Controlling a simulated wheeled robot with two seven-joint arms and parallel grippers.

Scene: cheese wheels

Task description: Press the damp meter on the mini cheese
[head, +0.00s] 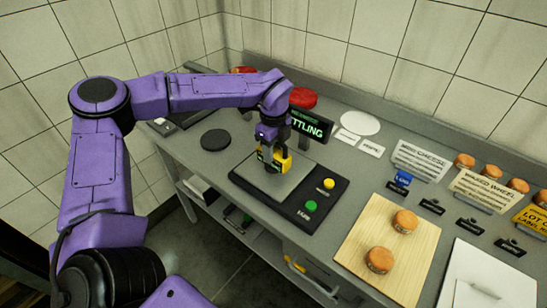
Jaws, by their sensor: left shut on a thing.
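My left gripper (271,163) points down over the grey plate (262,186) of a black scale. It is shut on a small yellow thing (284,163), which looks like the damp meter; the fingers partly hide it. I cannot tell whether it touches the plate. Two small orange-brown cheese wheels (405,221) (379,260) lie on a wooden board to the right. Several similar wheels stand at the back right behind paper signs. I cannot tell for sure which is the mini cheese. My right gripper is not in view.
The scale has a yellow button (329,184) and a green button (311,206). Its dark display (311,126) stands behind, with a red thing (303,97) beyond. A black disc (215,139) lies left. The wooden board (350,255) and a white board (490,275) are right.

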